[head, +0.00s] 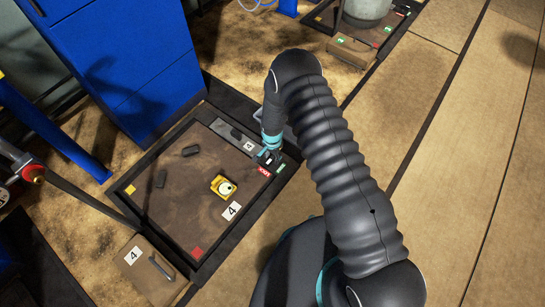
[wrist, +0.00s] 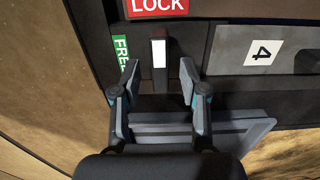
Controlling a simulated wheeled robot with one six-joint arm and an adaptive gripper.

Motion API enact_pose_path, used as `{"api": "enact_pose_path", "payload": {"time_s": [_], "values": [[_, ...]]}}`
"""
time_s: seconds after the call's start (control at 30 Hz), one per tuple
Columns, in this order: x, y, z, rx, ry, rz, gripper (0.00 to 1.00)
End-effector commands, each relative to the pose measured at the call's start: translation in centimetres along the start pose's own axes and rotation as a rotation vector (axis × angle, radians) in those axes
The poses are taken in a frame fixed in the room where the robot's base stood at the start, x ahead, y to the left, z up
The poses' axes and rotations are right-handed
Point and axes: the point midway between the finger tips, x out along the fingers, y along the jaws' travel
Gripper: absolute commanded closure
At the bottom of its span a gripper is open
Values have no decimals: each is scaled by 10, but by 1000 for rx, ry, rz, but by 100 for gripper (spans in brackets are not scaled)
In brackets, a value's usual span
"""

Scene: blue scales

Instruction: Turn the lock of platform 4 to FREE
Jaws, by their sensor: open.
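Platform 4 (head: 170,222) is a brown plate in a dark frame on the floor. Its lock sits at the right corner, by a red LOCK label (head: 264,171) and a green label (head: 281,167). In the wrist view the lock lever (wrist: 159,54) is dark with a white stripe and points up at the red LOCK label (wrist: 158,6); the green FREE label (wrist: 121,52) is to its left. My gripper (wrist: 159,76) is open, its fingertips on either side of the lever's lower part. Whether they touch it I cannot tell. In the head view my gripper (head: 270,155) is over the lock, partly hiding it.
A yellow device (head: 223,187) and dark blocks (head: 190,150) lie on the platform. A blue cabinet (head: 125,60) stands behind it. A brown box marked 4 (head: 140,270) is at the front left. The floor at right is clear.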

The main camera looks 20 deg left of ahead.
Motion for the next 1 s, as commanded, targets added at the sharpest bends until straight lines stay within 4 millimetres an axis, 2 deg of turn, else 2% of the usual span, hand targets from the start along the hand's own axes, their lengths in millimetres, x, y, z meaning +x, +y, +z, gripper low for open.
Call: {"api": "enact_pose_path", "payload": {"time_s": [0.37,0.4,0.57,1.0], "values": [[6,0,0,0,0,-1,56],[6,0,0,0,0,-1,59],[6,0,0,0,0,-1,99],[8,0,0,-46,0,0,100]]}}
